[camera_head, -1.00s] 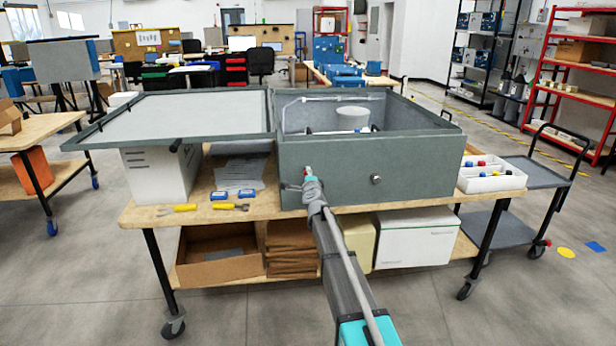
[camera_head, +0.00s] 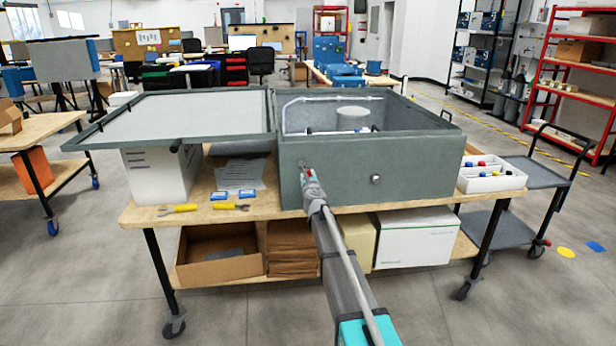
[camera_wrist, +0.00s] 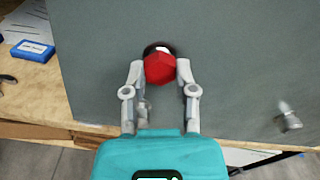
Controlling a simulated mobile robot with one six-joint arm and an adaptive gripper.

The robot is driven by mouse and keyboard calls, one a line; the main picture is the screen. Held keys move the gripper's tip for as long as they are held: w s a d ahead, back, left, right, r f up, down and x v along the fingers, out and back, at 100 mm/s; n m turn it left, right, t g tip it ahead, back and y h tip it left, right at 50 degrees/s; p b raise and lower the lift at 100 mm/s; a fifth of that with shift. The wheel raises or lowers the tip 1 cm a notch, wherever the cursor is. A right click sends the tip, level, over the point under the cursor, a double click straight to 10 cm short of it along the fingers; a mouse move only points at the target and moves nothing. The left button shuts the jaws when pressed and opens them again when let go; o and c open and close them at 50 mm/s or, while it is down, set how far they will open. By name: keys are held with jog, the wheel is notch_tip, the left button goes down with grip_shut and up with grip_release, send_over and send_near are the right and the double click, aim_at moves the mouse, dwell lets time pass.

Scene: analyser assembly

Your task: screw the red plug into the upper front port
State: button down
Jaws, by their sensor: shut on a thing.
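The grey analyser box (camera_head: 420,165) stands on the workbench, its front face towards me. In the wrist view my gripper (camera_wrist: 159,68) is shut on the red plug (camera_wrist: 160,69), one finger on each side. The plug is at the box's front face (camera_wrist: 235,60), in front of a dark round port (camera_wrist: 152,46) with a light spot at its upper edge. The plug hides most of the port, and I cannot tell how deep it sits. In the head view my gripper (camera_head: 305,169) is at the left part of the front face.
A silver fitting (camera_wrist: 288,117) sticks out of the front face to the right. A white tray (camera_head: 492,184) with coloured plugs is at the bench's right end. Yellow-handled tools (camera_head: 180,208) and blue boxes (camera_head: 247,194) lie left of the analyser.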

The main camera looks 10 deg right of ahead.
jog(key=shift+m, duration=0.8)
jog(key=m, duration=0.5)
jog(key=shift+m, duration=0.3)
jog(key=shift+c, duration=1.3)
grip_release()
jog(key=shift+s, duration=0.1)
jog(key=s, duration=0.7)
